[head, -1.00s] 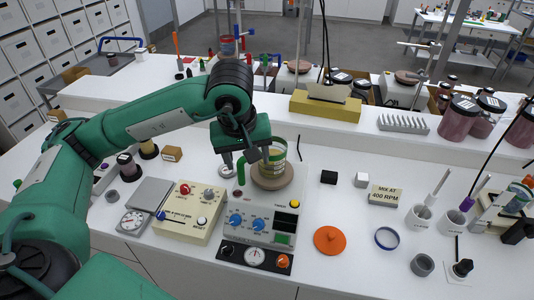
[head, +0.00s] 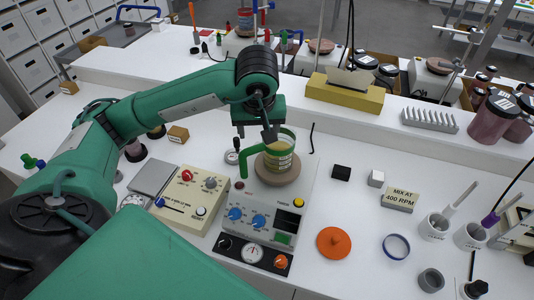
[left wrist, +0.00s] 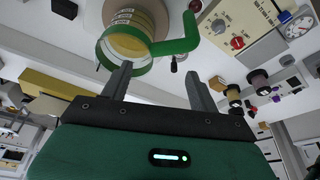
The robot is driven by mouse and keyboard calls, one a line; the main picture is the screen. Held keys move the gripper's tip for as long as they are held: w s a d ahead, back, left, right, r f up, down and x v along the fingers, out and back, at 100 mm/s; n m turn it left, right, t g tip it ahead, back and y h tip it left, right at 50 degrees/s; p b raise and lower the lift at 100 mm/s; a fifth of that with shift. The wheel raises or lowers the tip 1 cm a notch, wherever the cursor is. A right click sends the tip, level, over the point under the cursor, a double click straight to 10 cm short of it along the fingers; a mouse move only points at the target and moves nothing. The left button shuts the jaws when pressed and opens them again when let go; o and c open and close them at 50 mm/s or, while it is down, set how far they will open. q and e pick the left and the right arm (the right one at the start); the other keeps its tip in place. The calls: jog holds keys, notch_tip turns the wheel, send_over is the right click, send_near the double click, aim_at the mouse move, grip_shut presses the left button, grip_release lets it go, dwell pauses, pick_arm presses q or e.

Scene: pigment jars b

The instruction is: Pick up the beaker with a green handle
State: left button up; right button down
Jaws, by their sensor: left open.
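The beaker (head: 279,158) has a green handle and green rim band and holds yellowish contents. It stands upright on the round plate (head: 278,178) of the stirrer (head: 264,222). My left gripper (head: 256,134) is above and just left of the beaker, over its handle side. In the left wrist view the beaker (left wrist: 130,42) is at the top, with its green handle (left wrist: 172,45) pointing right. The left gripper (left wrist: 158,85) is open there, with its two fingers apart and nothing between them. The handle lies beyond the gap between the fingertips. My right gripper is not in view.
A beige control box (head: 190,198) stands left of the stirrer. Some bench around the cubes is clear.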

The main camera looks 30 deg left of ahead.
aim_at(258, 145)
pick_arm(q)
jog(key=shift+p+x, duration=0.35)
jog(key=shift+x, duration=0.65)
jog(key=shift+a+f, duration=0.1)
jog(key=shift+f, duration=0.6)
jog(key=p+x, duration=0.2)
jog(key=x, duration=0.2)
jog(key=shift+w+f, duration=0.1)
jog(key=shift+w+a+f, duration=0.15)
jog(key=shift+f, duration=0.3)
grip_shut()
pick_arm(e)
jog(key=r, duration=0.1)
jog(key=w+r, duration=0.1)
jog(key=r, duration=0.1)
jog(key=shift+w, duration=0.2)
